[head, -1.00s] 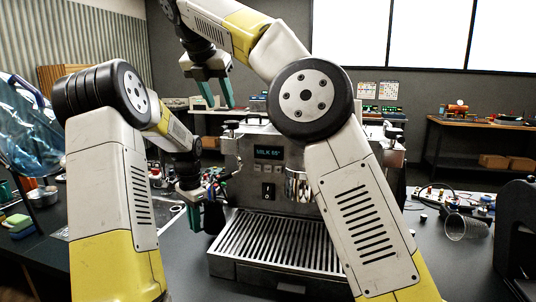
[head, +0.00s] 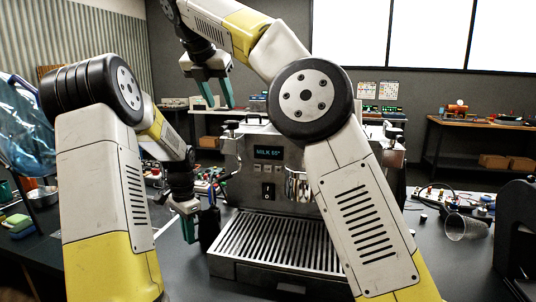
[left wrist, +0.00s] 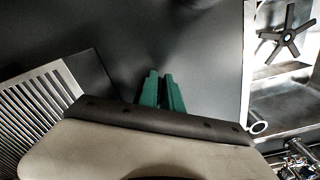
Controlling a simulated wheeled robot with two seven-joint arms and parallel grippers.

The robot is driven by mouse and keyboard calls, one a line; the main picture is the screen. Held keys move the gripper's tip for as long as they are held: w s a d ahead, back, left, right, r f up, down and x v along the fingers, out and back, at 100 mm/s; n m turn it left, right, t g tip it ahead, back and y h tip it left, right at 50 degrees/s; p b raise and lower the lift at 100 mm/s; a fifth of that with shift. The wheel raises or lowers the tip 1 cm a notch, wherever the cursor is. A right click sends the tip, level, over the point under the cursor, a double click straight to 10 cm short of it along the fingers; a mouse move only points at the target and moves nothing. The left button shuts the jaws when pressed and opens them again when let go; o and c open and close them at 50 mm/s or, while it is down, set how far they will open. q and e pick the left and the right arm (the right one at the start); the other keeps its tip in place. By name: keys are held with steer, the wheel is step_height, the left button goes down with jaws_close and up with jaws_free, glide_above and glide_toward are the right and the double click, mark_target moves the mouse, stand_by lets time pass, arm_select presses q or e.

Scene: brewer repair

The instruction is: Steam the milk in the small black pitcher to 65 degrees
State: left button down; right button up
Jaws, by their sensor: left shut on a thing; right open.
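The espresso machine (head: 298,158) stands in the middle of the head view. Its display (head: 268,153) reads "MILK" and a number in the sixties; the last digit is too small to be sure. My left gripper (head: 190,228) is left of the drip tray, its green fingers shut. The small black pitcher (head: 209,229) shows as a dark shape against their right side, upright and held off the tray. In the left wrist view my left fingers (left wrist: 163,90) are close together; what they grip is hidden. My right gripper (head: 215,92) is open and empty, high above the machine's left end.
The slatted drip tray (head: 280,243) is bare. A clear cup (head: 462,227) lies on the bench at right, near small parts. A metal bowl (head: 42,196) and sponges (head: 17,225) are at far left. My right forearm crosses in front of the machine.

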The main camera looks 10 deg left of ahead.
arm_select(q)
steer(key=shift+s+a, duration=0.5)
steer(key=shift+s, duration=1.1)
steer(key=shift+s+a, duration=0.45)
steer(key=shift+s, duration=1.1)
steer(key=shift+s+a, duration=0.5)
steer(key=shift+s, duration=1.1)
